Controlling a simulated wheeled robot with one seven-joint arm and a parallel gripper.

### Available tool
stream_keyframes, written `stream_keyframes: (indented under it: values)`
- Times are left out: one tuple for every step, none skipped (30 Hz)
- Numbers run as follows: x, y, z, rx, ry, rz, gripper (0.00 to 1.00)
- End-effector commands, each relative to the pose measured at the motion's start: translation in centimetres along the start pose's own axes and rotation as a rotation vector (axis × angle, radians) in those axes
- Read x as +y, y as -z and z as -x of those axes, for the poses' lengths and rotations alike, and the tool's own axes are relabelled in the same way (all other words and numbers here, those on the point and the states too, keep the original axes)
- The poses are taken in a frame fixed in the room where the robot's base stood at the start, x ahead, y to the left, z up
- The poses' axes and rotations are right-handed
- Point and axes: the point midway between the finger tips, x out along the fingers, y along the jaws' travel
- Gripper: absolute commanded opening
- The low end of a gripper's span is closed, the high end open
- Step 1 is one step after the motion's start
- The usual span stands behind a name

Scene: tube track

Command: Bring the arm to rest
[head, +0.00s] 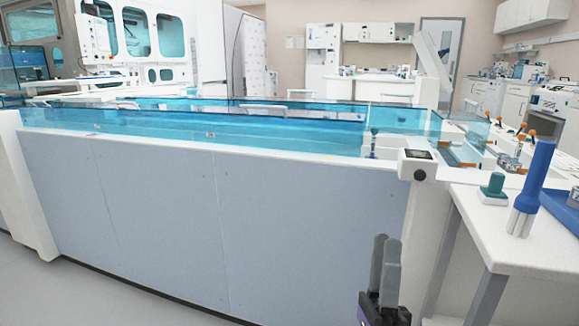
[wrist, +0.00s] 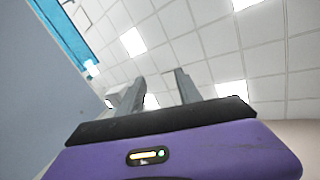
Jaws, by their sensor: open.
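My gripper (head: 385,262) points upward in front of the tank's grey side panel, at the lower middle right of the head view. Its two grey fingers stand apart with nothing between them. In the wrist view my gripper (wrist: 157,90) is open and empty, with the ceiling behind its fingers. The purple housing with a small lit indicator fills the bottom of that view.
A long water tank (head: 130,185) with grey panels spans the left and middle. A white table (head: 505,240) at right holds a blue-handled tool (head: 534,185) and a green-topped item (head: 493,186). Grey floor (head: 40,290) shows at lower left.

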Motion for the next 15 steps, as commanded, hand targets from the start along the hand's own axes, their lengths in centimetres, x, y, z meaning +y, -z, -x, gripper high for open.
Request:
stream_keyframes:
  values:
    - [-0.2,0.3,2.0,-0.027,-0.058,0.103,0.41]
    - [-0.3,0.4,3.0,-0.046,-0.090,0.169,0.41]
    - [-0.5,0.6,4.3,-0.072,-0.130,0.252,0.41]
    - [-0.6,0.8,5.4,-0.094,-0.160,0.315,0.41]
    - [-0.8,0.9,6.4,-0.117,-0.189,0.374,0.41]
    - [-1.1,1.1,7.8,-0.148,-0.225,0.450,0.41]
    - [-1.4,1.3,8.8,-0.173,-0.252,0.505,0.41]
    - [-1.7,1.5,9.8,-0.200,-0.278,0.560,0.41]
    - [-2.1,1.8,11.2,-0.235,-0.311,0.629,0.41]
    - [-2.4,2.0,12.2,-0.263,-0.335,0.679,0.41]
    - [-2.8,2.2,13.2,-0.292,-0.358,0.728,0.41]
    - [-3.4,2.5,14.5,-0.331,-0.389,0.791,0.41]
    - [-3.8,2.8,15.4,-0.361,-0.410,0.837,0.41]
    - [-4.3,3.0,16.3,-0.392,-0.431,0.881,0.41]
    - [-4.9,3.4,17.6,-0.434,-0.458,0.938,0.41]
